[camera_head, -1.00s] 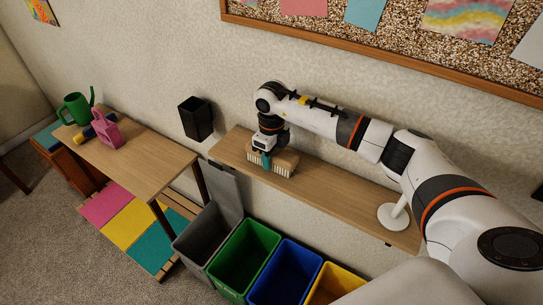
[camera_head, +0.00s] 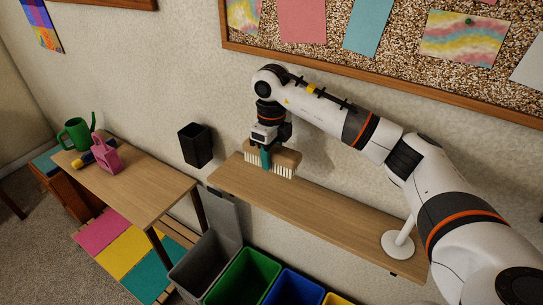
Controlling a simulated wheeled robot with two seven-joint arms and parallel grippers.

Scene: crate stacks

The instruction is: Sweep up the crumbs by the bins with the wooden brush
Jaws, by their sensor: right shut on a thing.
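The wooden brush (camera_head: 284,164) has a brown back and pale bristles that point down. My right gripper (camera_head: 267,156) is shut on the brush and holds it over the left part of the wall shelf (camera_head: 310,207). The brush looks lifted a little off the shelf, though the gap is hard to judge. The bins stand below the shelf: a grey one (camera_head: 190,262) with its lid up, a green one (camera_head: 232,268), a blue one (camera_head: 285,290) and a yellow one (camera_head: 338,299) at the lower edge. No crumbs can be made out. My left gripper is not in view.
A black holder (camera_head: 195,146) hangs on the wall left of the shelf. A wooden table (camera_head: 140,190) at left holds a green watering can (camera_head: 76,133) and a pink container (camera_head: 105,156). A white stand (camera_head: 398,244) is at the shelf's right end. A corkboard (camera_head: 390,45) hangs above.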

